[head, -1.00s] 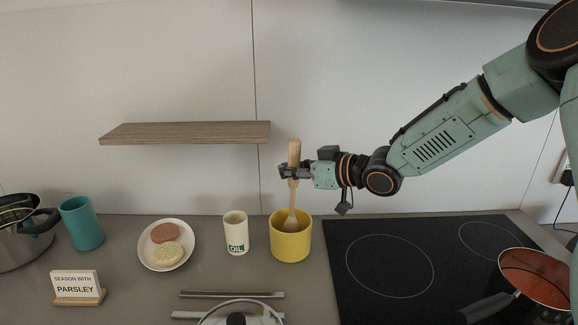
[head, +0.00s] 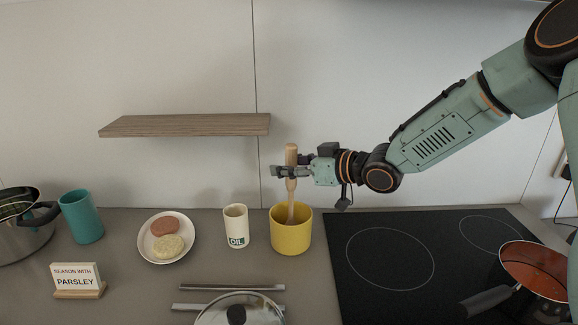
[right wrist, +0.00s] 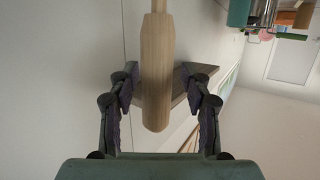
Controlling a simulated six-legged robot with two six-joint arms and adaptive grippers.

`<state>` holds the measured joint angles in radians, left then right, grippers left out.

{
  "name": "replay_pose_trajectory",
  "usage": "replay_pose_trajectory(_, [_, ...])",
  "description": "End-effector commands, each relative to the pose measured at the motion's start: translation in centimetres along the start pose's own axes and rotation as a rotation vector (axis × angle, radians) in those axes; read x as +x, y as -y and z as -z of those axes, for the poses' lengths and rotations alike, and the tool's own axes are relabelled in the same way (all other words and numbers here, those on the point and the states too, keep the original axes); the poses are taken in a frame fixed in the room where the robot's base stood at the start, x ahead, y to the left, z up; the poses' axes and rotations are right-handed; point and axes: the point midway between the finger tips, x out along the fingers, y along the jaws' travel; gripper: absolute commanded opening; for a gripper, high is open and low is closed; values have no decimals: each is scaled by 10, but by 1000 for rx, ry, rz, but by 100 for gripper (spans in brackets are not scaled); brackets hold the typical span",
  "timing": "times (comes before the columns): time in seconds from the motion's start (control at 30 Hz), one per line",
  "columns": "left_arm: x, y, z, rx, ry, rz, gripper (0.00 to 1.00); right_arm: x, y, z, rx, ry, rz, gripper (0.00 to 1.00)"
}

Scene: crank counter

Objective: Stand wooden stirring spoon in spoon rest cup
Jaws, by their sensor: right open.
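The wooden stirring spoon (head: 291,190) stands nearly upright in the yellow spoon rest cup (head: 291,238), handle up; its lower end is hidden inside the cup. My right gripper (head: 284,172) is open around the upper handle, above the cup. In the right wrist view the spoon handle (right wrist: 157,70) lies between the two spread fingers of the right gripper (right wrist: 158,95), with a gap on each side. My left gripper is not in view.
An oil cup (head: 236,227) stands just left of the yellow cup, and the black cooktop (head: 380,285) with an orange pan (head: 537,268) lies to the right. A plate (head: 150,251), teal cup (head: 81,217), pot (head: 25,235), parsley sign (head: 78,280) and glass lid (head: 240,312) are left and in front. A wooden shelf (head: 185,125) hangs above.

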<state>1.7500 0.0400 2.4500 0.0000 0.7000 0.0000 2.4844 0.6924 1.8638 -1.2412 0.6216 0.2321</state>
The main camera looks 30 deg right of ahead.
Motion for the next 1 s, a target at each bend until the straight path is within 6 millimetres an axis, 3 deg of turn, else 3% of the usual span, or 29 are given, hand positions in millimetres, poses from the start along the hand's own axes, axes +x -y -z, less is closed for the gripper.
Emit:
replay_pose_trajectory(0.27, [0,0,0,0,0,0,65,-5,-1,0,3,-1,-1,48])
replay_pose_trajectory(1.0, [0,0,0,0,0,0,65,-65,-2,1,8,-4,1,48])
